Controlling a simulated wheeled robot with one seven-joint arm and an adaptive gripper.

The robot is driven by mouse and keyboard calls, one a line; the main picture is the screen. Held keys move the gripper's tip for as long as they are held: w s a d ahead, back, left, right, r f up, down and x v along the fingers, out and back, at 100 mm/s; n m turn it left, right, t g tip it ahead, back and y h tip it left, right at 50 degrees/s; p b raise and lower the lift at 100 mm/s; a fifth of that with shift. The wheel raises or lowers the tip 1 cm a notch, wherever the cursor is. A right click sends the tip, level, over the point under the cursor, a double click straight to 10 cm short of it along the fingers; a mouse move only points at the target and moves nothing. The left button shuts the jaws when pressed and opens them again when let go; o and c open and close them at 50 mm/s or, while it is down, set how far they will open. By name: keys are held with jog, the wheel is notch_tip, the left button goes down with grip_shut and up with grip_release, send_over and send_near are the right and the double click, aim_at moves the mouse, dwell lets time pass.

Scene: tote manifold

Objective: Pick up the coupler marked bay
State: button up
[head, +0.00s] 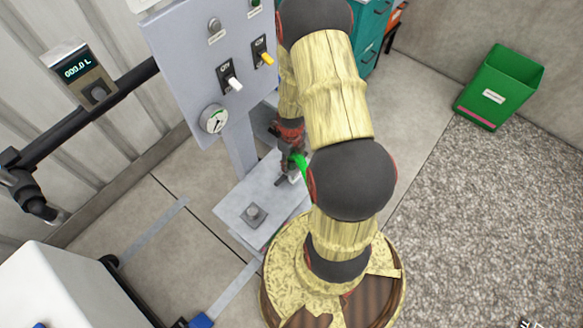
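My gripper (291,168) points down over a small grey shelf plate (230,208) below the control panel. A bright green part (299,160) shows at the gripper, beside a small pale grey piece (293,178). My own arm hides much of that spot, so I cannot tell whether the fingers are closed on anything. A short grey fitting (252,213) on a square base stands upright on the near left part of the plate, apart from the gripper. No marking reading "bay" is legible, so I cannot tell which piece is the marked coupler.
The grey panel (185,65) carries toggle switches, a gauge (214,119) and a knob. A dark pipe (75,122) with a digital meter (78,73) runs along the left wall. A green bin (500,88) stands at right. A white box (60,290) is at lower left.

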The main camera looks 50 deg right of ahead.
jog(key=shift+c, duration=1.1)
grip_shut()
